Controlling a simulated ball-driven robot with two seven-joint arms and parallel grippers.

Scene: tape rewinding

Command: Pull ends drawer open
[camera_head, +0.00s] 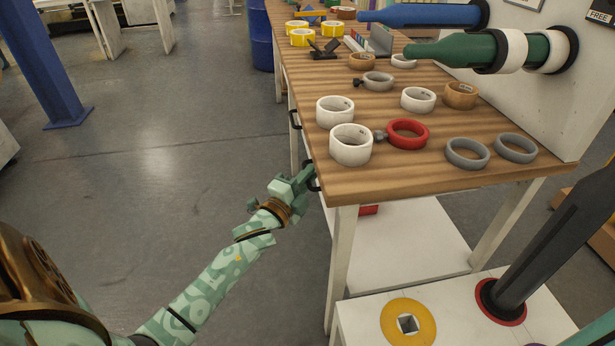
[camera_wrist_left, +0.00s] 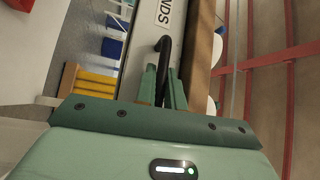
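The ends drawer front (camera_wrist_left: 172,18) is white with the letters "NDS" showing in the left wrist view. It has a black curved handle (camera_wrist_left: 163,47). In the head view this handle (camera_head: 312,180) is at the near left side of the wooden table, and my left gripper (camera_head: 302,178) is at it. In the left wrist view the two green fingers of my left gripper (camera_wrist_left: 163,88) stand close on both sides of the handle, shut on it. The drawer front looks roughly in line with the table side; the gripper partly hides it. My right gripper is not in view.
A second black handle (camera_head: 295,119) sits farther along the table side. White rolls (camera_head: 350,145), a red ring (camera_head: 408,133) and grey rings (camera_head: 467,152) lie on the table (camera_head: 400,180). A white stand (camera_head: 365,320) is at the front right. The floor (camera_head: 170,170) left of the table is clear.

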